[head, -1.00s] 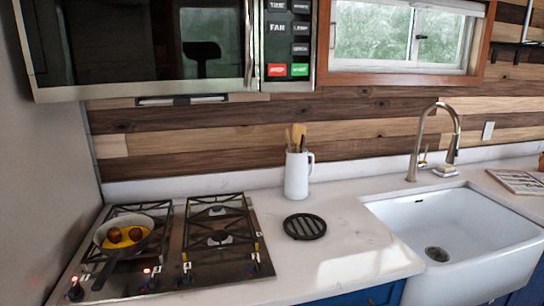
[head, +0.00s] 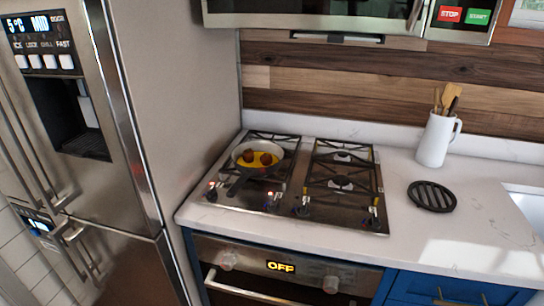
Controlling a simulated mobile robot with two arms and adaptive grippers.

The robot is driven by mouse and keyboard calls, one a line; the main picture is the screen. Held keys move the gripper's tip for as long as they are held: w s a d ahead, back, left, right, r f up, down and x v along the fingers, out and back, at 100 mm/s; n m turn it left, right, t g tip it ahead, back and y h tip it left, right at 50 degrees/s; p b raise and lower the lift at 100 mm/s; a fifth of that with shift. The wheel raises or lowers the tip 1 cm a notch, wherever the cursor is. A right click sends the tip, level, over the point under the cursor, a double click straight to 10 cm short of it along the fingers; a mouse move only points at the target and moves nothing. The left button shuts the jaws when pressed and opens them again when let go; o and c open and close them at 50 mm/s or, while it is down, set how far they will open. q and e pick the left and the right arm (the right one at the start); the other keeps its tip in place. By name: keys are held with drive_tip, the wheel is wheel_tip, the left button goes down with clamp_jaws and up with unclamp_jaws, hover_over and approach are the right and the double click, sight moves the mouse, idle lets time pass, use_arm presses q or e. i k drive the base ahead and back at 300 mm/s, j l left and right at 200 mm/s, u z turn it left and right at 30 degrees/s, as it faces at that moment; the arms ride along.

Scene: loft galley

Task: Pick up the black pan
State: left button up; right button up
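The black pan (head: 241,169) sits on the left side of the gas stove (head: 289,205) in the head view. It has a dark handle (head: 239,185) that points toward the stove's front edge. Its inside looks greyish, with something yellow and two round brown items (head: 257,158) in it. Neither of my grippers shows in the head view.
A steel fridge (head: 150,120) stands on the left, close to the stove. A white jug with utensils (head: 435,140) and a round black trivet (head: 432,196) are on the counter to the right. The oven (head: 280,268) is below, and a microwave (head: 320,15) hangs above.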

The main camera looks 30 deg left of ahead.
sight(260, 147)
drive_tip(key=i, duration=0.75)
drive_tip(key=i+u, duration=0.25)
drive_tip(key=u, duration=0.2)
drive_tip(key=i+l+u, duration=0.15)
drive_tip(key=u, duration=0.3)
drive_tip(key=i+l, duration=0.05)
